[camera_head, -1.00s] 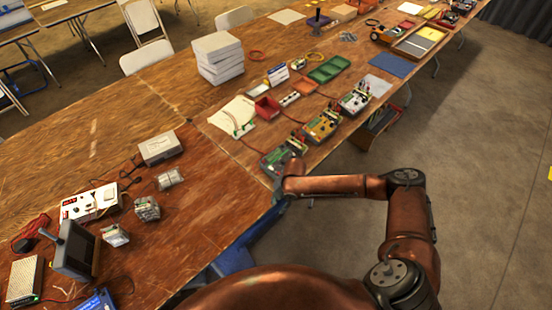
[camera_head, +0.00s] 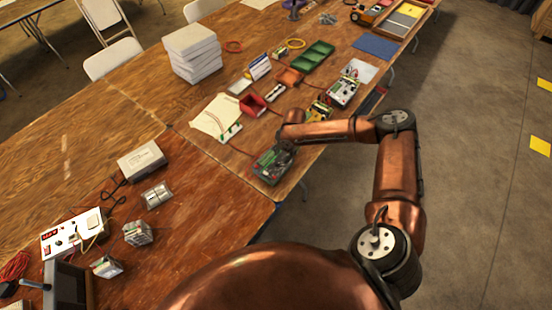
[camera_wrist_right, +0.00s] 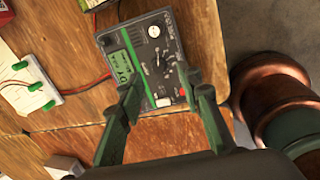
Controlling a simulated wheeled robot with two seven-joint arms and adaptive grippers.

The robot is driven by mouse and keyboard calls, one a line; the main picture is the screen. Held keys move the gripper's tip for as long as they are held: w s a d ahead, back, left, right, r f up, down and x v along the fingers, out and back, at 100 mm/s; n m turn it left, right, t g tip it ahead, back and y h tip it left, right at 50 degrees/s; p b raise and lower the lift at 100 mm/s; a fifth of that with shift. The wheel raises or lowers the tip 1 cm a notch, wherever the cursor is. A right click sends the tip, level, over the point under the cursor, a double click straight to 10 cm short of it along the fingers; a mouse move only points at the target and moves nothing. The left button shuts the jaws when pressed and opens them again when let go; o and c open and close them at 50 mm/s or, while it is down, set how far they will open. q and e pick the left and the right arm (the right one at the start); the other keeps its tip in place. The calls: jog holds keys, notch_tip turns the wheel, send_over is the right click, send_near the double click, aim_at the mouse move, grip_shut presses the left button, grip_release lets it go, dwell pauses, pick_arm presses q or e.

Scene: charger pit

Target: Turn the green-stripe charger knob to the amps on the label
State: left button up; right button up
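The green-stripe charger (camera_head: 268,169) sits at the right edge of the wooden table. In the right wrist view the charger (camera_wrist_right: 117,41) is a dark box with a green label, a green stripe, a white round dial near its top and a dark knob (camera_wrist_right: 160,63) in its middle. The label's writing is too small to read surely. My right gripper (camera_wrist_right: 163,88) is open above the lower part of the charger, its two fingers apart with nothing between them. In the head view my right gripper (camera_head: 284,148) covers part of the charger. My left gripper is out of view.
A yellow charger (camera_head: 320,109) and a white charger (camera_head: 342,93) stand farther along the table edge. Bare floor (camera_head: 450,150) is on the right.

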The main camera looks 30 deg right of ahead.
aim_at(278, 164)
jog(key=f, duration=0.1)
jog(key=w+a+f, duration=0.1)
jog(key=f, duration=0.3)
jog(key=shift+w+a+f, duration=0.1)
jog(key=shift+w+a, duration=0.05)
jog(key=shift+f, duration=0.5)
jog(key=shift+c, duration=0.6)
grip_shut()
